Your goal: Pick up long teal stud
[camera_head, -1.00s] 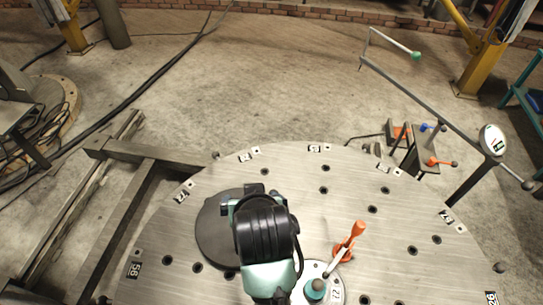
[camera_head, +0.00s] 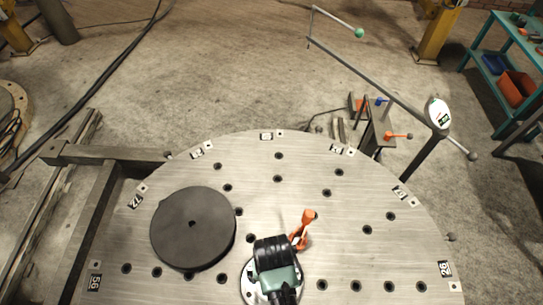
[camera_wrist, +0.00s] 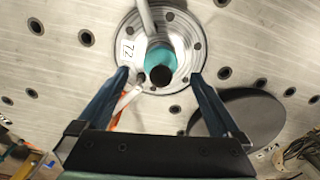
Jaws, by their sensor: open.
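The teal stud (camera_wrist: 158,57) shows in the wrist view, seen nearly end-on with a dark round end. It stands at the middle of a round metal flange (camera_wrist: 185,28) labelled 72. My gripper (camera_wrist: 159,76) is open, with one blue finger on each side of the stud in the picture; no contact shows. In the head view my arm hides the stud and covers part of the flange (camera_head: 249,289). My fingertips are hidden there.
An orange-handled clamp (camera_head: 303,228) stands close beside the flange. A dark disc (camera_head: 180,240) lies on the round metal table (camera_head: 330,215) to the left. A grey boom (camera_head: 375,83) with a round dial (camera_head: 438,112) stands beyond the table's right edge.

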